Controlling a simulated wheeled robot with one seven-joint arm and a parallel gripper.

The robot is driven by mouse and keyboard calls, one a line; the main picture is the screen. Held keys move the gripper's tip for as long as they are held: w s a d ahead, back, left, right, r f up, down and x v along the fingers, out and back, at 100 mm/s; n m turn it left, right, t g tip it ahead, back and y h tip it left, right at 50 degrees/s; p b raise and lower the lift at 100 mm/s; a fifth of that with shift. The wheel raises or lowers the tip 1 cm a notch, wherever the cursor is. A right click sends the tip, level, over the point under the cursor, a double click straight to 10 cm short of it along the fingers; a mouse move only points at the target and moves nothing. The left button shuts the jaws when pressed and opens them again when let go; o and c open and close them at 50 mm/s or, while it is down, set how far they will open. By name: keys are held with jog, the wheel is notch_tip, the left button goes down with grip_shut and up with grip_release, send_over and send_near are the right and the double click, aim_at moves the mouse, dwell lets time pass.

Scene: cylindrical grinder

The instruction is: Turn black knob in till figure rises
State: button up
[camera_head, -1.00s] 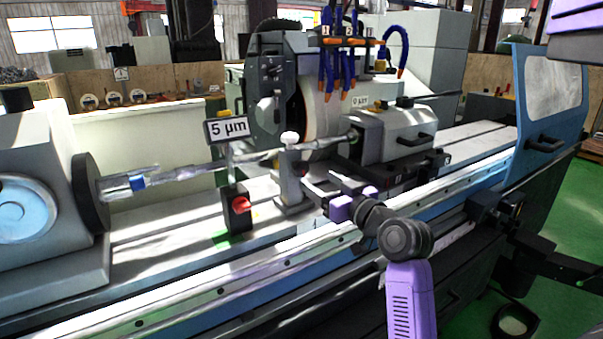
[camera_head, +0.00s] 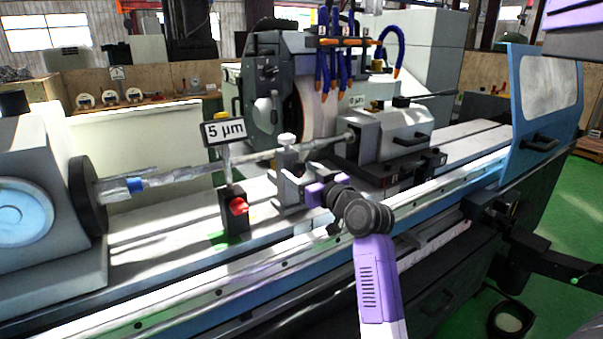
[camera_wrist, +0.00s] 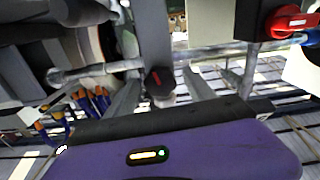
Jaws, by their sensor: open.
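The black knob (camera_wrist: 160,83) with a red mark shows in the wrist view, between the two grey fingers of my open gripper (camera_wrist: 161,76). I cannot tell whether either finger touches it. In the head view my gripper (camera_head: 292,187) is at the grey steady rest (camera_head: 287,160), and the black knob cannot be made out there. The figure plate (camera_head: 225,132) reads 5 µm and stands above a black block with a red knob (camera_head: 238,206). This red knob also shows at the upper right of the wrist view (camera_wrist: 287,22).
A long shaft (camera_head: 180,176) runs from the headstock (camera_head: 45,200) through the steady rest. Blue hoses (camera_head: 325,60) hang over the grinding wheel. Open bed lies left of the black block.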

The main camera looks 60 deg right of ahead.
grip_shut()
jog(key=shift+m, duration=0.3)
jog(key=m+p, duration=0.2)
jog(key=shift+r+m, duration=0.1)
jog(key=shift+m, duration=0.3)
jog(key=shift+m+p, duration=0.9)
jog(key=shift+m, duration=0.8)
grip_release()
